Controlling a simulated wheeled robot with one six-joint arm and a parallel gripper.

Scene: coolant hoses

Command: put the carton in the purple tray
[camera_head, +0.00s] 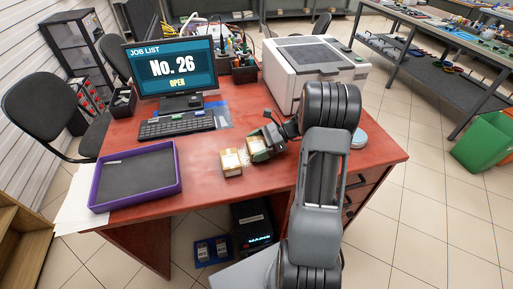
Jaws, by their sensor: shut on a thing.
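The purple tray (178,168) lies at the left front of the red desk, with a dark, empty floor. My gripper (256,151) is over the middle of the desk, to the right of the tray, shut on a small tan carton (258,143). Its fingers hide part of this carton. I cannot tell whether the held carton touches the desk. A second small tan carton (231,163) stands on the desk just left of my gripper, between it and the tray.
A monitor (172,68) and a keyboard (176,125) stand behind the tray. A large white printer (313,66) stands at the back right. A pale round item (359,139) lies right of my arm. The desk between the tray and the second carton is clear.

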